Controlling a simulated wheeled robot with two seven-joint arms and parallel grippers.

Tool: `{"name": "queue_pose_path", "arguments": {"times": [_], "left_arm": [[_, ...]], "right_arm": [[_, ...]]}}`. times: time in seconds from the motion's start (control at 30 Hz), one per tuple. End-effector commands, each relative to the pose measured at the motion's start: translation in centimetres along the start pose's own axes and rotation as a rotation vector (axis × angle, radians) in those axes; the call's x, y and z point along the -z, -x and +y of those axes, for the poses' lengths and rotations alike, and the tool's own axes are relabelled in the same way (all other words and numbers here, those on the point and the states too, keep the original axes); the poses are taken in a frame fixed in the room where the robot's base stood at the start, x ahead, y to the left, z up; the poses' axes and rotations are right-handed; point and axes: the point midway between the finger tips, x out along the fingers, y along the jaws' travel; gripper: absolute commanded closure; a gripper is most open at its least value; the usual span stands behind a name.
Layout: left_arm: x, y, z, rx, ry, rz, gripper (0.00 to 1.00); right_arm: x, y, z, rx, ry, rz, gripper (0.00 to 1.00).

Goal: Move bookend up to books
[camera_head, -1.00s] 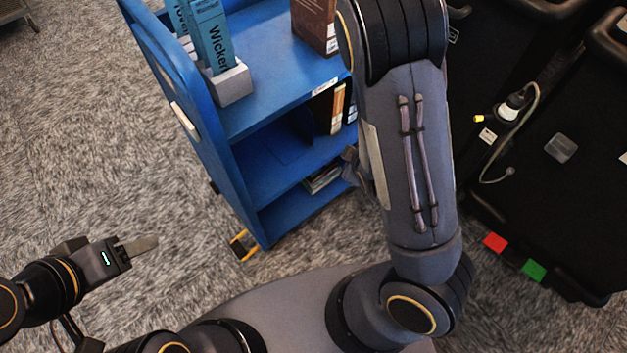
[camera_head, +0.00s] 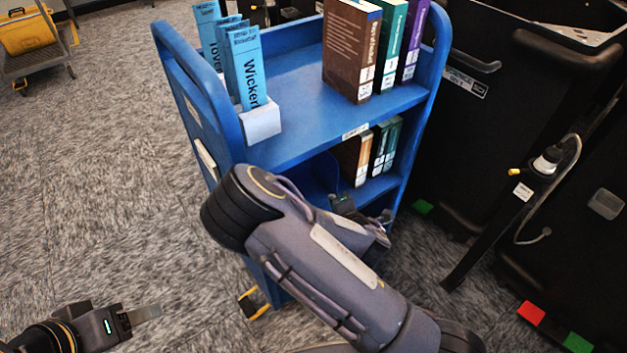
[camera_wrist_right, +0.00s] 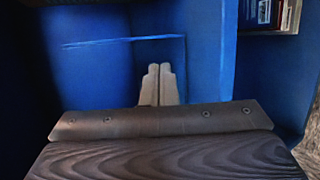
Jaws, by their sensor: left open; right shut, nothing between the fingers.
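The books (camera_head: 378,150) stand upright on the middle shelf of a blue cart, and part of them shows at the top right of the right wrist view (camera_wrist_right: 268,12). A thin blue plate (camera_wrist_right: 125,58), apparently the bookend, lies ahead of my right fingers in the wrist view. It blends with the blue shelf, and I cannot tell its exact outline or whether it is touched. My right gripper (camera_wrist_right: 160,72) is shut and empty, reaching into the middle shelf; its tips are mostly hidden in the head view. My left gripper (camera_head: 148,313) is open, away from the cart.
The blue cart's top shelf (camera_head: 300,120) holds brown, green and purple books (camera_head: 375,45) and a white holder (camera_head: 261,122) with blue leaflets. Black cases (camera_head: 510,110) stand close on the right. Carpet (camera_head: 100,180) is clear on the left.

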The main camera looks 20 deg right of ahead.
Motion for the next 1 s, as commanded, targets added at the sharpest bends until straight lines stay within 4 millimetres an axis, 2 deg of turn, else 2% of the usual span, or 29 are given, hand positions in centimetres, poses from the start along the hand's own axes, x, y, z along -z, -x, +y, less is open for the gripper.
{"name": "queue_pose_path", "arguments": {"times": [0.4,0.6,0.8,1.0], "left_arm": [[0.2,0.4,0.2,0.0,0.0,0.0,0.44],[0.2,0.4,0.2,0.0,0.0,0.0,0.44],[0.2,0.5,0.2,0.0,0.0,0.0,0.44],[0.2,0.5,0.2,0.0,0.0,0.0,0.44]], "right_arm": [[1.7,-5.7,2.5,-0.002,-0.001,0.002,1.0],[2.3,-7.8,3.3,0.0,-0.001,0.0,1.0],[2.6,-8.9,3.8,0.0,-0.002,0.0,1.0],[2.7,-9.2,3.9,0.001,-0.002,-0.001,1.0]]}}
